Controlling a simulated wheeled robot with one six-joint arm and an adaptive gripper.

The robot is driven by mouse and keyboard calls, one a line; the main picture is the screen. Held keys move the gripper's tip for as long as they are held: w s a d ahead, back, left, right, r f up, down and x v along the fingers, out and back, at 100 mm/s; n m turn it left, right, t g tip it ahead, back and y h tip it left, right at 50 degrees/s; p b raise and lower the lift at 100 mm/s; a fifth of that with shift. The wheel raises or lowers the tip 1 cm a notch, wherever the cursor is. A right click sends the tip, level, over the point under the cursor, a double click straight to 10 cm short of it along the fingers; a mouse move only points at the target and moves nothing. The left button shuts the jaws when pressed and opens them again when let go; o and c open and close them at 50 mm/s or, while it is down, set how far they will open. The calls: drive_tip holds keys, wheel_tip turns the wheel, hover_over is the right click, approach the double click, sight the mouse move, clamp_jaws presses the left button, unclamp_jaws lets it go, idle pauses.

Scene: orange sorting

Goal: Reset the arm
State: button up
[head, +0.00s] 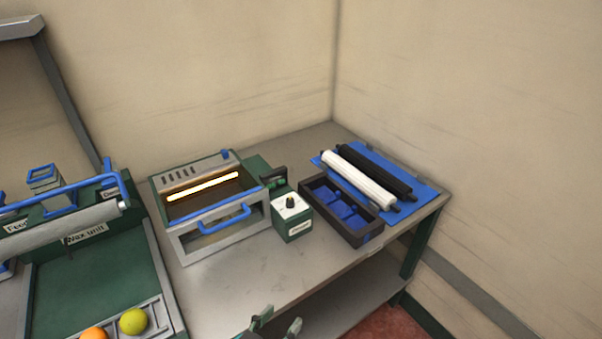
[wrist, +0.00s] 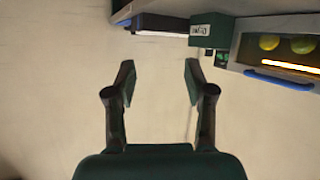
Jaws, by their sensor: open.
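My gripper (head: 278,325) shows at the bottom edge of the head view, in front of the table's front edge, with only its fingertips in the picture. In the wrist view my gripper (wrist: 160,80) has its two fingers spread wide apart with nothing between them. The rest of my arm is outside the head view.
A grey table (head: 240,283) holds a lit box with a blue handle (head: 222,222), a small control box (head: 292,228), a dark tray (head: 370,231) with blue pieces and two rollers (head: 365,175). An orange (head: 94,334) and a yellow-green fruit (head: 133,321) lie on the left unit.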

drive_tip(key=d+f+n+y, duration=0.3)
drive_tip(key=d+f+n, duration=0.2)
drive_tip(key=d+f, duration=0.45)
drive_tip(key=s+d+f+n+y, duration=0.3)
drive_tip(key=s+d+f, duration=0.3)
drive_tip(key=s+d, duration=0.15)
drive_tip(key=s+d+r+m+t, duration=0.1)
drive_tip(key=s+d+r, duration=0.1)
drive_tip(key=s, duration=0.5)
drive_tip(key=s+d+r+m+t, duration=0.1)
drive_tip(key=s+d+r, duration=0.1)
drive_tip(key=s+r, duration=0.3)
drive_tip(key=s+d+r+m+t, duration=0.1)
drive_tip(key=s+r, duration=0.2)
drive_tip(key=s, duration=0.5)
drive_tip(key=shift+s+d+r+y, duration=0.3)
drive_tip(key=shift+s+d+r, duration=0.05)
drive_tip(key=shift+d+r, duration=0.05)
